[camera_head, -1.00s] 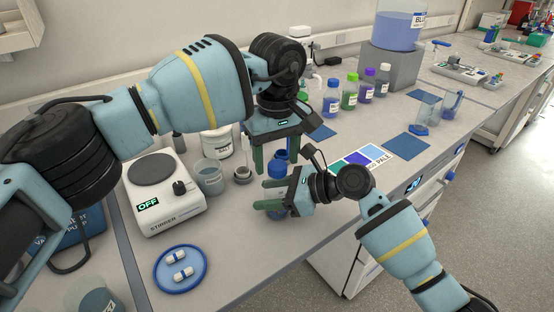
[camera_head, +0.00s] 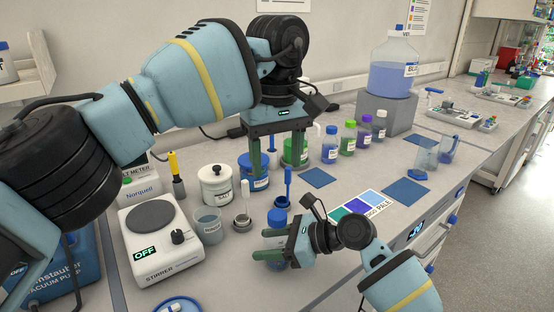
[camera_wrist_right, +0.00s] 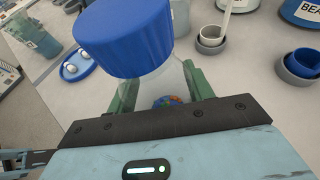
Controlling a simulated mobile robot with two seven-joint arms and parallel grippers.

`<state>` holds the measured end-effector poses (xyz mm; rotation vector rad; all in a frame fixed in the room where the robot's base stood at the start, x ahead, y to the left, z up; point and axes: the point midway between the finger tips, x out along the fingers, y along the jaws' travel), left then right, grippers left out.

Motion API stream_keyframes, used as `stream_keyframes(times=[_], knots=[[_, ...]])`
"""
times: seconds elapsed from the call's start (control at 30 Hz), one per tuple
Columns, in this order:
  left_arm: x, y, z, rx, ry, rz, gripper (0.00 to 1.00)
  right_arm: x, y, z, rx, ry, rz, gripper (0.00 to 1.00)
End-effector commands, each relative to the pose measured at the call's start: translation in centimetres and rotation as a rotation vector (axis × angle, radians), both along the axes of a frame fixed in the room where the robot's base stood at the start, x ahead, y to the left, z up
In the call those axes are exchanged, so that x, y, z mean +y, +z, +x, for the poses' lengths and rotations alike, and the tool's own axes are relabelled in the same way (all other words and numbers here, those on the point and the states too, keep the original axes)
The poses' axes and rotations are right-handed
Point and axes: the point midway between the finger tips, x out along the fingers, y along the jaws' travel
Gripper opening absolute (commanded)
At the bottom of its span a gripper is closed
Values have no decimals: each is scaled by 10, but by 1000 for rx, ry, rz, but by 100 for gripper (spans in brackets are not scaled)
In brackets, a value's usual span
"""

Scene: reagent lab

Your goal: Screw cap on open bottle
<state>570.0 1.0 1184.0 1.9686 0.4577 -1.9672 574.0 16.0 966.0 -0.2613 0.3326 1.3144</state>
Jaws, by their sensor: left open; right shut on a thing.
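A clear bottle (camera_wrist_right: 165,82) wears a ribbed blue cap (camera_wrist_right: 125,38) on its top. The cap also shows in the head view (camera_head: 277,217); how tightly it is screwed cannot be told. My right gripper (camera_head: 268,247) is shut around the bottle's body from the right; its green fingers flank the bottle in the wrist view. The bottle stands near upright in the head view. My left gripper (camera_head: 277,165) points down, open and empty, above and apart from the cap in the picture. The bottle's lower part is partly hidden by the right fingers.
A stirrer (camera_head: 160,235) and a beaker (camera_head: 208,226) stand left of the bottle. A blue stick (camera_head: 288,183) stands in a small cup close behind it. Several capped bottles (camera_head: 330,145) line the back. A colour card (camera_head: 362,204) lies to the right.

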Motion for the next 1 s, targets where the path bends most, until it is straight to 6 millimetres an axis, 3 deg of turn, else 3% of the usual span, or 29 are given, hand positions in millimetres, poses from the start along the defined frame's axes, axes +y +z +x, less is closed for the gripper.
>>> stream_keyframes(times=[0.03,0.2,0.57,1.0], knots=[[0,0,0,0,0,0,60,0,0,0,0,0,-1,54],[0,0,0,0,0,0,60,0,0,0,0,0,0,76],[0,1,0,-2,0,0,60,-5,2,-1,-1,-2,0,77],[0,16,-3,-18,0,0,60,-61,26,-14,-1,-1,-1,77]])
